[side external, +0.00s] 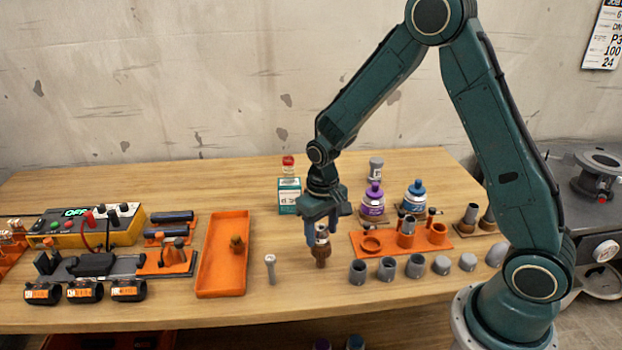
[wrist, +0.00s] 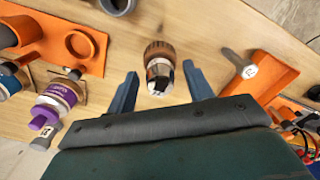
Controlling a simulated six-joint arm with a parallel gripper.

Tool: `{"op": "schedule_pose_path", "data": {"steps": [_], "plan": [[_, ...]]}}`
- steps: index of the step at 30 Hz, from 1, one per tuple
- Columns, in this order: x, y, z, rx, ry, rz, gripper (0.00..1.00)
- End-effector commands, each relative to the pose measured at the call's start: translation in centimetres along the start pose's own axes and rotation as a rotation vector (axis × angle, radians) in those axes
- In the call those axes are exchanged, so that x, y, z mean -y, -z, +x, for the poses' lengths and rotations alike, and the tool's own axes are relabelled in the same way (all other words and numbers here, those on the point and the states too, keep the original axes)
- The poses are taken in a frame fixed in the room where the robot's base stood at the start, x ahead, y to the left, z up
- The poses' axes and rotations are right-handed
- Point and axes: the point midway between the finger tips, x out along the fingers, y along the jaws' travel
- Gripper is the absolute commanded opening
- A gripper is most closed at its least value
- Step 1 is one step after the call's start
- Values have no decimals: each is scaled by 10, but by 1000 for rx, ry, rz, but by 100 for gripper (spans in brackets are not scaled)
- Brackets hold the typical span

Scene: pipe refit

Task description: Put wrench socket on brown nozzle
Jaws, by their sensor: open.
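The brown nozzle (side external: 320,256) stands on the bench right of the orange tray, and its ribbed brown collar shows in the wrist view (wrist: 158,48). A shiny silver piece that looks like the wrench socket (side external: 321,236) is in line with the nozzle, at its upper end. In the wrist view this silver piece (wrist: 160,76) sits against the brown collar. My gripper (side external: 321,231) points down over them. Its two blue fingers are apart, one on each side of the silver piece, with visible gaps in the wrist view (wrist: 159,72).
An orange tray (side external: 207,291) with a small brass part lies to the left. A silver bolt-like piece (side external: 270,268) stands between tray and gripper. Several grey pipe caps (side external: 387,268) and an orange holder plate (side external: 367,252) stand close on the right. Purple (side external: 373,203) and blue (side external: 415,196) bottles stand behind.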

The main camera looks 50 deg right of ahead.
Motion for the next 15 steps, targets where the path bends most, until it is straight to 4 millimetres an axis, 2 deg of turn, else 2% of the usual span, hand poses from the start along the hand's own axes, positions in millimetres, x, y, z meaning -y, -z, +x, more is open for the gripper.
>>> {"op": "schedule_pose_path", "data": {"steps": [8, 15], "plan": [[0, 0, -5, -1, 0, 0, 52], [0, 1, -26, -4, 1, 0, 52]]}}
